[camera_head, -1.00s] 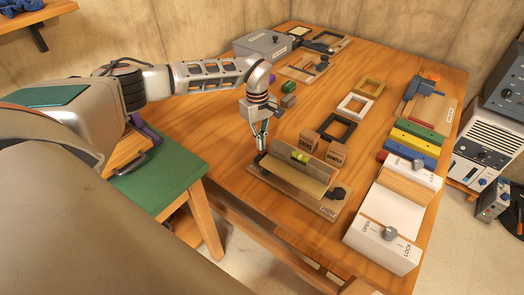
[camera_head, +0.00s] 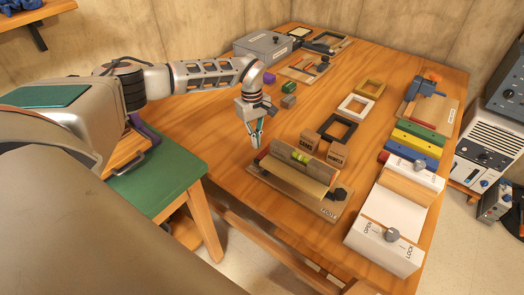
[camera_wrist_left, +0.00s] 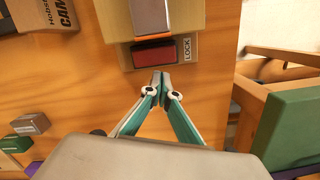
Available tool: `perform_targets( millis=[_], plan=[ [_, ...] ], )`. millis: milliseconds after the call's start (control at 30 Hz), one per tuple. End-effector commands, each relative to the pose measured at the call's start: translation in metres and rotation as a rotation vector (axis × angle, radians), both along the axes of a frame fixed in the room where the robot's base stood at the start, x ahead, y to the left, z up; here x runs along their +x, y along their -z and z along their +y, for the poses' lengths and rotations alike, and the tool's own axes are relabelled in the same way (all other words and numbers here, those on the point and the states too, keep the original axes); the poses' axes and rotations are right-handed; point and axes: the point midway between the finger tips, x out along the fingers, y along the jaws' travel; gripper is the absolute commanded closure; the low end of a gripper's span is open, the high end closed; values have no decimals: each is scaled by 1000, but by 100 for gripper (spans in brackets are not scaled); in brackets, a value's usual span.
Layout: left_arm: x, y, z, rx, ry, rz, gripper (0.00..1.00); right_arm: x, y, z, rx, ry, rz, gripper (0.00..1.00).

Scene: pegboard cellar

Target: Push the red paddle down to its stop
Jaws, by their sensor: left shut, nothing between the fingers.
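The red paddle (camera_head: 261,157) is at the left end of a wooden fixture (camera_head: 330,207) on the bench in the head view. In the left wrist view the paddle is a dark red block (camera_wrist_left: 154,52) beside a LOCK label. My left gripper (camera_head: 256,146) is shut and empty, pointing down just beside the paddle's end of the fixture. In the left wrist view its closed fingertips (camera_wrist_left: 160,80) show just below the paddle, with a small gap between them in the picture. I cannot tell how far down the paddle sits. My right gripper is not in view.
Several frames and coloured bars lie farther back. A green-topped stool (camera_head: 155,185) stands left of the bench. Bench wood left of the fixture is clear.

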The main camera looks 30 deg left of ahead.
Motion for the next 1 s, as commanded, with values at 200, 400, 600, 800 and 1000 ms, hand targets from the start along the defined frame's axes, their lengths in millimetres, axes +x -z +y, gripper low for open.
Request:
perform_targets(
  millis=[200, 400, 600, 800, 1000],
  plan=[
    [1, -11, 1, 1, 1, -3, 100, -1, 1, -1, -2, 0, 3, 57],
    [3, -47, 4, 0, 1, -5, 100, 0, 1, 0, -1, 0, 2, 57],
    [5, -87, 8, 1, 0, -4, 100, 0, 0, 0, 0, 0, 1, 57],
    [5, -112, 11, 1, 0, -2, 100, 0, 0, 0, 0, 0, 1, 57],
    [5, -120, 11, 0, -1, 0, 100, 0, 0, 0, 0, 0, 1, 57]
  ],
)
